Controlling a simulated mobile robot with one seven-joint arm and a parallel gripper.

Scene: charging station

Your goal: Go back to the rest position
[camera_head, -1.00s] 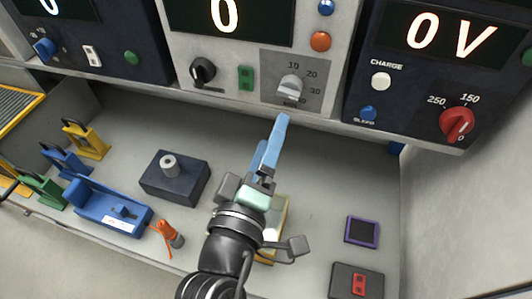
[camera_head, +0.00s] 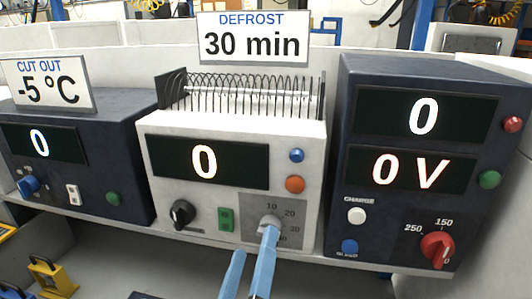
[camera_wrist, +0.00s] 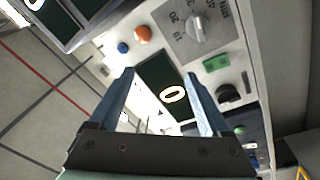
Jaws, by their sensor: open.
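My gripper (camera_head: 254,262) shows at the bottom of the head view as two blue fingers, spread apart with nothing between them. One fingertip overlaps the lower edge of the timer knob (camera_head: 270,226) on the white defrost unit (camera_head: 160,146); whether it touches cannot be told. In the wrist view my gripper (camera_wrist: 160,95) is open, and the unit's dark display (camera_wrist: 160,80) with a 0 shows between the fingers. The timer knob (camera_wrist: 197,27) stands clear of both fingers there. The rest of my arm is out of the head view.
A dark unit with a red knob (camera_head: 437,249) stands at right, and another with a blue knob (camera_head: 28,186) at left. Signs read "DEFROST 30 min" (camera_head: 253,38) and "CUT OUT -5 °C" (camera_head: 47,84).

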